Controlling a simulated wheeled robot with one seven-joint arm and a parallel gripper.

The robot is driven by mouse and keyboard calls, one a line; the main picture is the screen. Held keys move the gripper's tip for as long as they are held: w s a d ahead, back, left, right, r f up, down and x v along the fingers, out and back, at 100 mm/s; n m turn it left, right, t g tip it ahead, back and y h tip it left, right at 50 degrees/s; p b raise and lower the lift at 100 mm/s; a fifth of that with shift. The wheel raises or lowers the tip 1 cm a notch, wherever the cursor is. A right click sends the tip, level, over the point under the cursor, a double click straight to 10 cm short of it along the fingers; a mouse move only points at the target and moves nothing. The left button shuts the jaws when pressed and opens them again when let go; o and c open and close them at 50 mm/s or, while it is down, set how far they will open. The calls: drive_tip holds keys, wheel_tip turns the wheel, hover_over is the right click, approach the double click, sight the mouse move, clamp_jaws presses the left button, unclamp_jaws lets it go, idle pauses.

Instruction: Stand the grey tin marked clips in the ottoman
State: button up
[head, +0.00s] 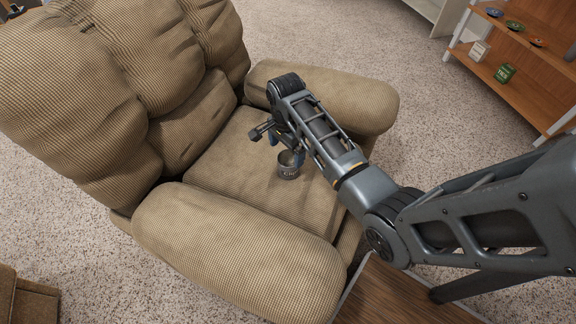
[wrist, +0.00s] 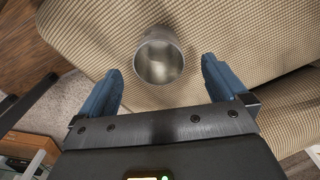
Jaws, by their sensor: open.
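The grey tin (head: 288,168) stands on the seat of the tan armchair (head: 235,165). In the wrist view the tin (wrist: 159,58) looks open-topped and empty, just ahead of and between the blue fingertips. My gripper (wrist: 162,85) is open, with a finger to either side of the tin's near edge and a gap on each side. In the head view my gripper (head: 284,155) is low over the seat, partly hidden by my arm. I cannot surely identify an ottoman in either view.
The armchair's padded arms (head: 235,250) rise on both sides of the seat. An orange-brown shelf (head: 515,75) with a green tin (head: 505,73), a white tin (head: 480,50) and small dishes stands at upper right. A wooden top (head: 400,297) is at the bottom. Carpet lies between.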

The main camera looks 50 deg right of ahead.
sight(288, 160)
wheel_tip(288, 160, down, 6)
drive_tip(key=shift+s+d+r+b, duration=0.15)
drive_tip(key=shift+r+b, duration=0.1)
drive_tip(key=shift+b, duration=0.25)
drive_tip(key=shift+c, duration=0.4)
drive_tip(key=c, duration=1.1)
drive_tip(key=shift+o, duration=0.2)
drive_tip(key=shift+r, duration=0.15)
